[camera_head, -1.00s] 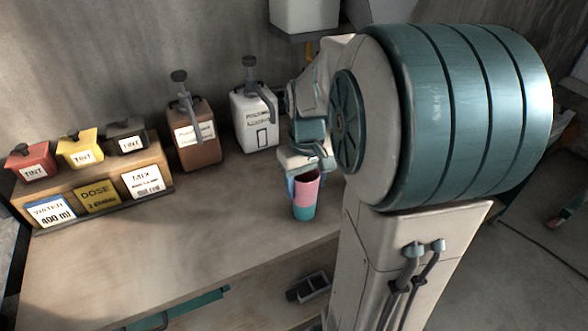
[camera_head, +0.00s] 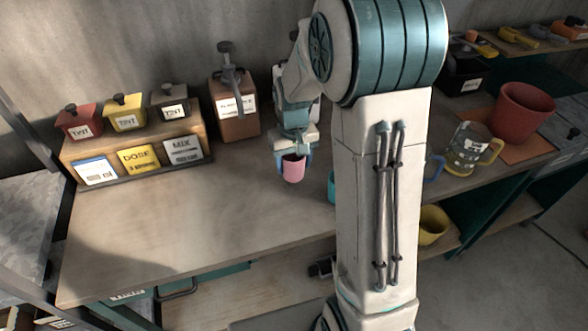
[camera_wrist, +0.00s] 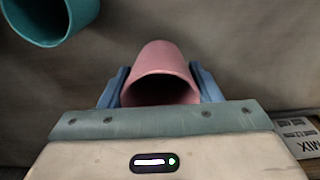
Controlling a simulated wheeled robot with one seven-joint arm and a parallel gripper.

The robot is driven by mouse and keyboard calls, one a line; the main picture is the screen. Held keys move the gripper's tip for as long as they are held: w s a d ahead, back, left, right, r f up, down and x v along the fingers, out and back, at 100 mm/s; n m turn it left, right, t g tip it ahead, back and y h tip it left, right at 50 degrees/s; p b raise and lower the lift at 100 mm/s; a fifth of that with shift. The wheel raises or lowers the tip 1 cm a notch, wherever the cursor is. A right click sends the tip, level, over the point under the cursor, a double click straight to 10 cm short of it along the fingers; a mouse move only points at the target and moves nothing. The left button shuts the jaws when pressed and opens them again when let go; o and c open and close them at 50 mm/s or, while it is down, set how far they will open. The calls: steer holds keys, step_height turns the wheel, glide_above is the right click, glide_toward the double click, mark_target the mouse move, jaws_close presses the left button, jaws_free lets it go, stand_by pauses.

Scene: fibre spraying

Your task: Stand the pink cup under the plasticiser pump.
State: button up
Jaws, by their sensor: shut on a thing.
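The pink cup (camera_head: 293,169) is upright between the blue fingers of my gripper (camera_head: 293,160), which is shut on it. In the wrist view the pink cup (camera_wrist: 160,72) shows its dark open mouth, with a finger on each side. The plasticiser pump (camera_head: 235,112) is a brown container with a grey pump head and a white label, at the back of the bench. It stands behind and to the left of the cup, clearly apart from it. Whether the cup touches the bench is hard to tell.
A teal cup (camera_wrist: 50,18) is near in the wrist view and mostly hidden by my arm in the head view. A rack with tint boxes and cards (camera_head: 138,150) stands left of the pump. The bench front left (camera_head: 180,220) is clear. A glass jug (camera_head: 467,150) and red pot (camera_head: 523,110) stand right.

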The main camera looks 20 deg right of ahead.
mark_target(294, 172)
steer(key=shift+f+p, duration=0.3)
steer(key=shift+f, duration=1.65)
steer(key=shift+f, duration=0.2)
steer(key=o, duration=1)
